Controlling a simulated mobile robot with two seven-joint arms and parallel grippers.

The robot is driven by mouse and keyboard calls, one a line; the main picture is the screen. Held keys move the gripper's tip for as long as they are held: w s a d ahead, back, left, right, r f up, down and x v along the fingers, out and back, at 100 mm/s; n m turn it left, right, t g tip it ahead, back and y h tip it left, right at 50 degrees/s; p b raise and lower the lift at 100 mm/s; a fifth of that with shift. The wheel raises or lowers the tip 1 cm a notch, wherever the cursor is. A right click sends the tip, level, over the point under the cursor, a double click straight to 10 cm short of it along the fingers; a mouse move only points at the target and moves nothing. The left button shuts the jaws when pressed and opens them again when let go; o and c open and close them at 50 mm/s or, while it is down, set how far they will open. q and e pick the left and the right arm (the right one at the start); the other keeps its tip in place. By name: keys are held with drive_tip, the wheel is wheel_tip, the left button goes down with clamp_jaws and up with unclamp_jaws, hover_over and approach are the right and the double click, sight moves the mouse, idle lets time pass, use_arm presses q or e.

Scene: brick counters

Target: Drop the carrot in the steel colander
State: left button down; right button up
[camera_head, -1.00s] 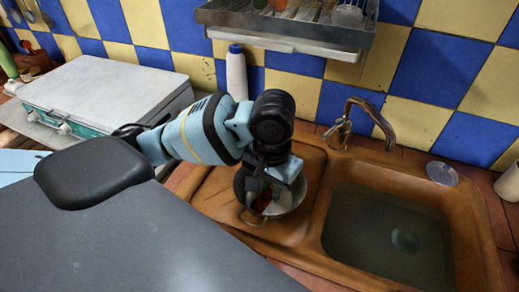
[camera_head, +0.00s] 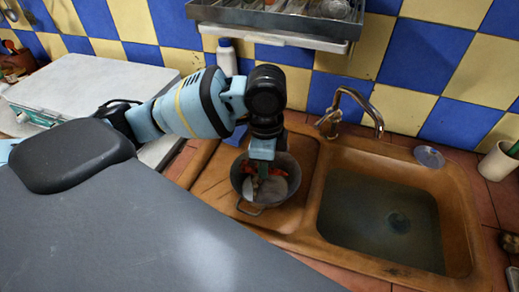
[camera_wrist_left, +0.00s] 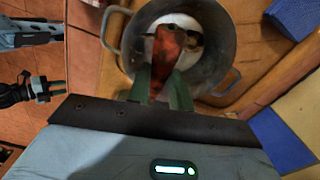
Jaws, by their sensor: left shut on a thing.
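The steel colander (camera_head: 243,184) is a grey two-handled bowl on the brown drainboard left of the sink basin. Its rim also shows in the wrist view (camera_wrist_left: 229,58). My left gripper (camera_head: 262,172) points down over the colander's opening. In the wrist view, its green fingers (camera_wrist_left: 160,88) are shut on the orange-red carrot (camera_wrist_left: 167,48), which is seen against the colander's inside.
The sink basin (camera_head: 345,235) and brass-coloured tap (camera_head: 357,98) are to the right of the colander. A white bottle (camera_head: 227,58) stands behind. A dish rack (camera_head: 275,25) hangs above. A white-lidded box (camera_head: 95,85) is at left, a white cup (camera_head: 497,162) at right.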

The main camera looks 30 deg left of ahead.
use_arm(q)
drive_tip(key=m, duration=0.2)
drive_tip(key=r+m, duration=0.1)
drive_tip(key=m, duration=0.2)
drive_tip(key=shift+w+a+r+m+p, duration=0.15)
drive_tip(key=shift+w+a+m+p, duration=0.15)
drive_tip(key=shift+w+a+m, duration=0.1)
drive_tip(key=m, duration=0.5)
drive_tip(key=shift+w+a+r+m, duration=0.3)
drive_tip(key=shift+a+r, duration=0.05)
use_arm(e)
drive_tip(key=shift+w+d+r, duration=0.2)
drive_tip(key=shift+w+r, duration=0.5)
drive_tip(key=shift+r, duration=0.1)
use_arm(q)
drive_tip(key=shift+f, duration=3)
drive_tip(key=c, duration=1.2)
unclamp_jaws()
drive_tip(key=shift+o, duration=0.2)
